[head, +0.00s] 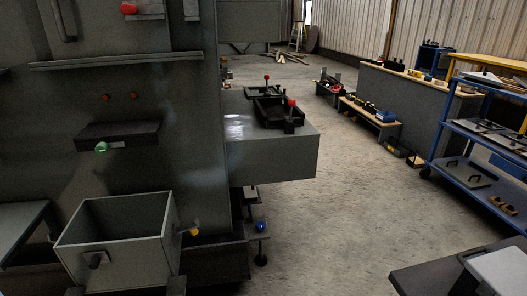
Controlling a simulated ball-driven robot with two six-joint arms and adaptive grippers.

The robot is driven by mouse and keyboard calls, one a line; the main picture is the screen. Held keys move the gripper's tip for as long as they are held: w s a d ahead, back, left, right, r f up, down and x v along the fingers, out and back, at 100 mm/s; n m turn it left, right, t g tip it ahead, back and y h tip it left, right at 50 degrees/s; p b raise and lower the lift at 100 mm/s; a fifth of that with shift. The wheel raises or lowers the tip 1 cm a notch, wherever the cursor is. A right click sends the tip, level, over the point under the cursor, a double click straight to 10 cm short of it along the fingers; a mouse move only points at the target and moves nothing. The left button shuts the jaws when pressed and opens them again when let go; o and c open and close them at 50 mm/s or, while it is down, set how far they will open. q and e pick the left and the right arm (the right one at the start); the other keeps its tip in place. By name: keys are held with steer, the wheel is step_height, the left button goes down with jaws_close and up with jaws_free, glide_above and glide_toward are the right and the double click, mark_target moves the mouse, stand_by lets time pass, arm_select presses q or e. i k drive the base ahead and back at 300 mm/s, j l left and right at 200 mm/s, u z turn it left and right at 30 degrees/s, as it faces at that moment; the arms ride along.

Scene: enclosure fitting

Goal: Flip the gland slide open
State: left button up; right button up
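A large grey enclosure (185,100) fills the left of the head view. A dark block with a green knob (101,147) juts from its face. A grey ledge (270,160) sticks out on its right side and carries black trays (268,110) with a red knob (291,102). Below, an open-topped grey box (115,218) has a yellow knob (189,230) at its right side. A blue knob (261,227) sits low beside the enclosure. I cannot tell which part is the gland slide. Neither of my grippers is in view.
A blue shelf cart (470,160) with plates stands at the right. A low wooden bench (370,115) and a long grey counter (415,105) stand further back. A dark surface with a grey plate (497,268) is at the bottom right. The concrete floor (340,200) between is clear.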

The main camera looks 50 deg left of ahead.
mark_target(93, 259)
steer(key=u, duration=2.75)
